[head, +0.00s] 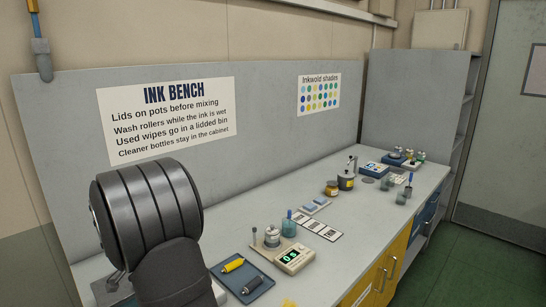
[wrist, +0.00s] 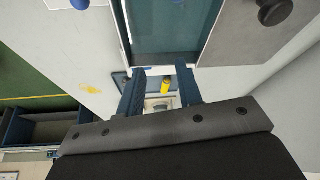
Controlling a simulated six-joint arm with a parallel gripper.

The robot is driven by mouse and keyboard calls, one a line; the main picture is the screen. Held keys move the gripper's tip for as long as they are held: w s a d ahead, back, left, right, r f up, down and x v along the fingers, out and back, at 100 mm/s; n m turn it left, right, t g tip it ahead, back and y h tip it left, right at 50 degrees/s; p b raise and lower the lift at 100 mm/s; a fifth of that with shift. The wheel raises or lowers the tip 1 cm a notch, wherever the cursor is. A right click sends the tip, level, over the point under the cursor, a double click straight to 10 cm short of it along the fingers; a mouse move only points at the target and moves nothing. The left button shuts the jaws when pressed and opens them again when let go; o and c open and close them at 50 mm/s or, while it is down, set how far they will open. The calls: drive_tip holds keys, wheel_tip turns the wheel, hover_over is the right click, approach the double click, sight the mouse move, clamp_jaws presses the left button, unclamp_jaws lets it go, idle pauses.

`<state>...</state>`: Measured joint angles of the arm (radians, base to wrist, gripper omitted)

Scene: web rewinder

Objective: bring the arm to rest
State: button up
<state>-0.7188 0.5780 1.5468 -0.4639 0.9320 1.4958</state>
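My gripper (wrist: 160,70) shows in the wrist view as two dark blue fingers standing well apart. It is open, and nothing is clasped between the fingers. A small yellow roller (wrist: 166,86) shows through the gap, beyond the fingers. In the head view, a yellow roller (head: 233,265) and a dark roller (head: 252,285) lie on a blue-grey tray (head: 229,284) on the bench. A large dark link of my arm fills the lower left of the head view. The gripper itself cannot be made out there.
The bench (head: 345,222) carries a scale (head: 295,258) with a green display, a teal pot (head: 289,228), swatch cards (head: 320,228) and jars (head: 346,181) further back. In the wrist view, a teal-panelled box (wrist: 172,32) lies past the fingertips, and an open drawer (wrist: 55,130) is at left.

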drive_tip(key=w+d+f+m, duration=0.1)
drive_tip(key=w+d, duration=0.3)
drive_tip(key=d, duration=0.5)
drive_tip(key=w+d+m+g+h, duration=0.1)
drive_tip(key=w+d+m, duration=0.15)
drive_tip(key=d, duration=0.75)
drive_tip(key=w+d+f+m, duration=0.1)
drive_tip(key=w+d, duration=0.4)
drive_tip(key=d, duration=0.4)
drive_tip(key=w+a+f, duration=0.1)
drive_tip(key=a, duration=0.2)
drive_tip(key=a+f, duration=0.2)
drive_tip(key=a, duration=0.1)
drive_tip(key=w+a+f, duration=0.1)
drive_tip(key=a+f, duration=0.1)
drive_tip(key=a, duration=0.1)
drive_tip(key=shift+w+a+f, duration=0.15)
drive_tip(key=shift+w+a, duration=0.15)
drive_tip(key=shift+a, duration=0.1)
drive_tip(key=shift+w+a+f, duration=0.2)
drive_tip(key=shift+a+f, duration=0.2)
drive_tip(key=shift+a, duration=0.25)
